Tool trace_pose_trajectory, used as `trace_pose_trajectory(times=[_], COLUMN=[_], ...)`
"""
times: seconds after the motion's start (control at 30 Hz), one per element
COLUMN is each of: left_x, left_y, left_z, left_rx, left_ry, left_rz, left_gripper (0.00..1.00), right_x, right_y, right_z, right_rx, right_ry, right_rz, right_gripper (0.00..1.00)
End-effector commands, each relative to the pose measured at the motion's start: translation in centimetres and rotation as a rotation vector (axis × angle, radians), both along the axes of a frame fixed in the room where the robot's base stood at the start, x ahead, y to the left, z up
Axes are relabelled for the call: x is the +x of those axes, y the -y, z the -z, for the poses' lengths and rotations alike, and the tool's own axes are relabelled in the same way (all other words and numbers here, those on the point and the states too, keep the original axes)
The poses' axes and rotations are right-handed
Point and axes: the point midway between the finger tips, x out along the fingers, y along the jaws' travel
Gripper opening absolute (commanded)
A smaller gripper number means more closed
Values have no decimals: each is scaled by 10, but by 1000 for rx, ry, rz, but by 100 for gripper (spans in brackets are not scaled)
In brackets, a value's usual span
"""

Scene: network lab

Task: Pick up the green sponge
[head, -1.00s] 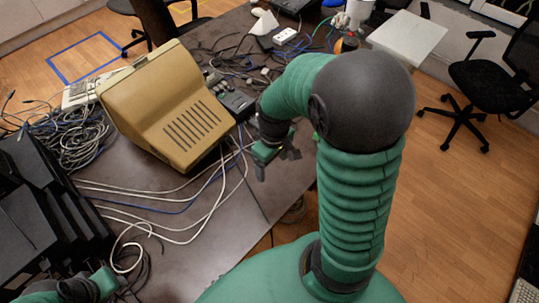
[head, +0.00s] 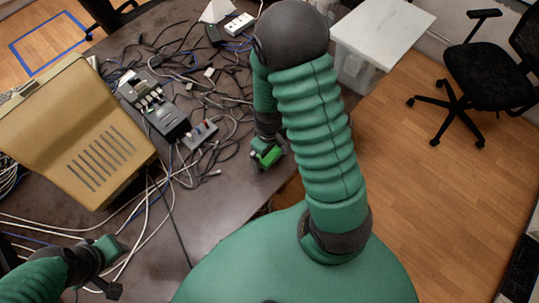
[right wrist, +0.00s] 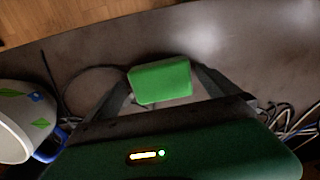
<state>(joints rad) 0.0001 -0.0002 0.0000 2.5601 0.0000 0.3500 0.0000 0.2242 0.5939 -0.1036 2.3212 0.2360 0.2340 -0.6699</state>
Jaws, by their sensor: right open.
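The green sponge (right wrist: 161,82) is a small bright green block on the dark table in the right wrist view. It sits between the spread fingers of my right gripper (right wrist: 162,77), which is open. I cannot tell whether the fingers touch it. In the head view a bright green patch of the sponge (head: 269,157) shows beside my right gripper (head: 262,163), near the table's right edge; my arm hides part of that area. My left gripper (head: 112,268) is at the lower left over the table, away from the sponge; its finger gap is unclear.
A white mug (right wrist: 22,122) with leaf marks and a blue handle stands left in the right wrist view. A beige monitor (head: 75,130), a black device (head: 168,122), a power strip (head: 200,133) and many cables crowd the table. A white-topped stand (head: 384,30) is beyond.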

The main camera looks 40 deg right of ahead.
Motion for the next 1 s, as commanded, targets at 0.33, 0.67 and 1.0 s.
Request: trace_pose_trajectory(times=[0.33, 0.67, 1.0], left_x=[0, 0, 0], left_y=[0, 0, 0], left_z=[1, 1, 1], left_rx=[0, 0, 0], left_ry=[0, 0, 0], left_rz=[0, 0, 0], left_gripper=[36, 36, 36], right_x=[0, 1, 1], right_y=[3, 3, 3], right_z=[7, 7, 5], right_rx=[4, 4, 4], right_ry=[0, 0, 0], right_rz=[1, 0, -1], right_gripper=[90, 46, 38])
